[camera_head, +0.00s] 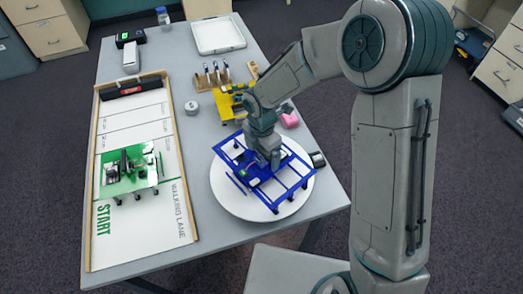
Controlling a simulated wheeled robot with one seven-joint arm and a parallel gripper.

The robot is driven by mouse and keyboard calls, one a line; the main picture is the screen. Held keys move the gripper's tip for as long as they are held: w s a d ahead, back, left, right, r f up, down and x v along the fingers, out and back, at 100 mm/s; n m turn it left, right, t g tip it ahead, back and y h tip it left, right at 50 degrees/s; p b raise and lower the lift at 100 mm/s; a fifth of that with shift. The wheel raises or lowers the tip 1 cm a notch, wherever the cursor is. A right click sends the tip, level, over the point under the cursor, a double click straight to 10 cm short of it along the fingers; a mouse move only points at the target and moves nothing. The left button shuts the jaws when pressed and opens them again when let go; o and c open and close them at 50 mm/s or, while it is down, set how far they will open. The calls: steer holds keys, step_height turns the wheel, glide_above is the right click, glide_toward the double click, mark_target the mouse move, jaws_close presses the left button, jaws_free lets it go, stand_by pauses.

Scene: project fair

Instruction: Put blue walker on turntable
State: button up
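The blue walker (290,179), an open frame with several bars, is over the white round turntable (228,202) at the front right of the table. Its back left corner reaches past the disc's rim. I cannot tell whether its feet rest on the disc or hang just above it. My gripper (270,163) points down at the middle of the blue walker. Its fingertips are largely hidden among the frame parts, so its grip on the walker is unclear.
A green walker (127,178) stands on the walking lane board (165,222) at left. A yellow walker (227,106) is behind my gripper. A white tray (217,35) lies at the back.

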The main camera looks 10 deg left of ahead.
step_height(320, 180, up, 12)
steer(key=shift+r, duration=0.2)
stand_by(0.5)
steer(key=s+d+r+m+t, duration=0.15)
steer(key=d+r+m, duration=0.25)
steer(key=d+m, duration=0.4)
steer(key=s+d+r+m, duration=0.3)
steer(key=d+m, duration=0.4)
steer(key=d, duration=0.2)
steer(key=s+d+r+m+t, duration=0.1)
steer(key=s+d+m, duration=0.8)
steer(key=m, duration=0.4)
steer(key=shift+d+r+m+t, duration=0.15)
steer(key=shift+r+m+t, duration=0.05)
steer(key=shift+m+t, duration=0.2)
steer(key=shift+s, duration=0.1)
